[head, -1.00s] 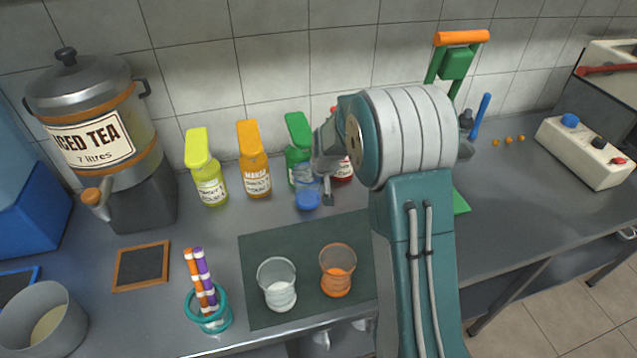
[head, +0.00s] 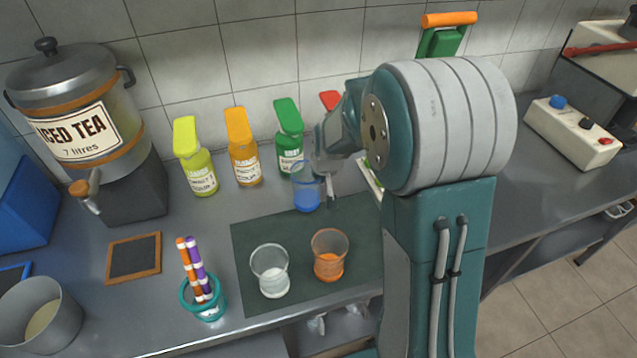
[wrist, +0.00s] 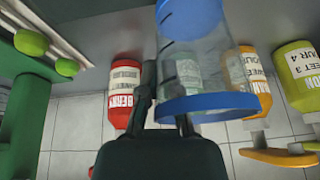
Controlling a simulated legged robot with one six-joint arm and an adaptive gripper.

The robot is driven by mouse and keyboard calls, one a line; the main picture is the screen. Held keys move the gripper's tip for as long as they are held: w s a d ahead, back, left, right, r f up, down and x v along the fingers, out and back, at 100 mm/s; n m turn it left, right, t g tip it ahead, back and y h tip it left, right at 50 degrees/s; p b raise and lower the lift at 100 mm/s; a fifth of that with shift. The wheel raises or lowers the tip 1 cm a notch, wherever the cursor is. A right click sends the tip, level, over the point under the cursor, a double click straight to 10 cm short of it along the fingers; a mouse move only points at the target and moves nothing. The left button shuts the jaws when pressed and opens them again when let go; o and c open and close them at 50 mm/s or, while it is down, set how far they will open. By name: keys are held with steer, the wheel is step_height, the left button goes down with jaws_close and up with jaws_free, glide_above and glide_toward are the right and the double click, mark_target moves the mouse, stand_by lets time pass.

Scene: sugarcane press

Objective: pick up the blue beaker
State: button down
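The blue beaker (head: 306,190) is clear, with a blue rim and blue contents at its base. In the head view it stands upright just behind the white beaker and orange beaker, overlapping the mat's back edge. My gripper (head: 327,178) is at its right side, shut on its wall near the rim. In the wrist view the blue beaker (wrist: 208,106) fills the upper middle, rim toward the bottom of the picture. There the fingers of my gripper (wrist: 166,108) lie at the rim's left edge, one partly hidden by it. It appears held off the counter.
A white beaker (head: 270,272) and an orange beaker (head: 330,256) stand on the dark mat (head: 248,240). Yellow-green (head: 197,165), orange (head: 243,150) and green (head: 289,140) bottles line the wall. A red bottle (wrist: 122,92) is close to my gripper. A pen holder (head: 204,305) stands front left.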

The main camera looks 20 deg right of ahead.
step_height(320, 180, up, 10)
steer(key=shift+r, duration=0.35)
stand_by(0.4)
